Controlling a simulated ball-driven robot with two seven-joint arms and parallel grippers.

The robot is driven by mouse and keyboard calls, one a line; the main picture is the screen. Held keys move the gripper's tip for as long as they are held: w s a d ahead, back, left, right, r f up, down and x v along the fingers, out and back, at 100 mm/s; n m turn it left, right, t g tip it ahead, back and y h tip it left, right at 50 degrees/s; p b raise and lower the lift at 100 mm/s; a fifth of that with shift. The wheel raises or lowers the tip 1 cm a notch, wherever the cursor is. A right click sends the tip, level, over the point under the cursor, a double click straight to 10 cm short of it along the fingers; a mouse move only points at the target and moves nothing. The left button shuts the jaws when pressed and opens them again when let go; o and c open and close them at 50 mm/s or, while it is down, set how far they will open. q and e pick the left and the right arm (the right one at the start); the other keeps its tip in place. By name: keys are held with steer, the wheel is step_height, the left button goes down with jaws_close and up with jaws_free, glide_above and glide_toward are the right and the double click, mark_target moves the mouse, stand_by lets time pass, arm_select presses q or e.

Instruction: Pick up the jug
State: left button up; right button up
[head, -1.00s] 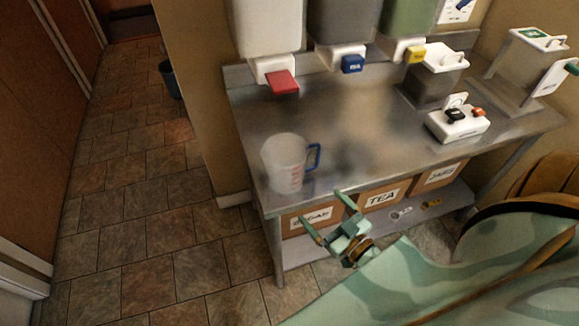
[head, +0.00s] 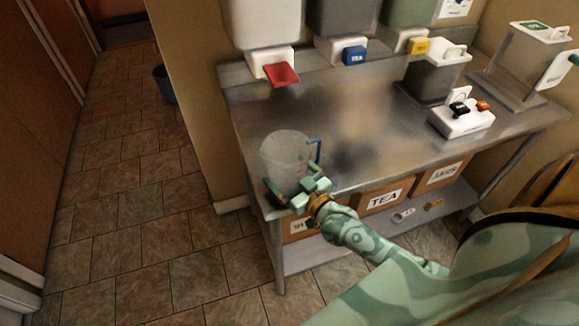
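The clear jug (head: 286,149) with a blue handle on its right side stands upright at the front left of the metal table (head: 370,120). My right gripper (head: 288,177) comes in from the lower right. Its two fingers are spread apart at the near side of the jug, low down, and overlap its base in the picture. I cannot tell whether they touch the jug. The jug's lower front is partly hidden by the gripper. My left gripper is not in view.
Dispensers with red (head: 281,73), blue (head: 354,55) and yellow (head: 418,46) taps stand at the back of the table. A white box with black and orange knobs (head: 462,117) is at the right. Labelled boxes (head: 386,197) sit on the shelf below.

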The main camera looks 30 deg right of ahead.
steer(key=shift+d, duration=0.1)
steer(key=c, duration=0.6)
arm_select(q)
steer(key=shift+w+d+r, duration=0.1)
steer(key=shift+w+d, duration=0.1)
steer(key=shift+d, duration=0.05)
arm_select(e)
steer(key=shift+r, duration=0.1)
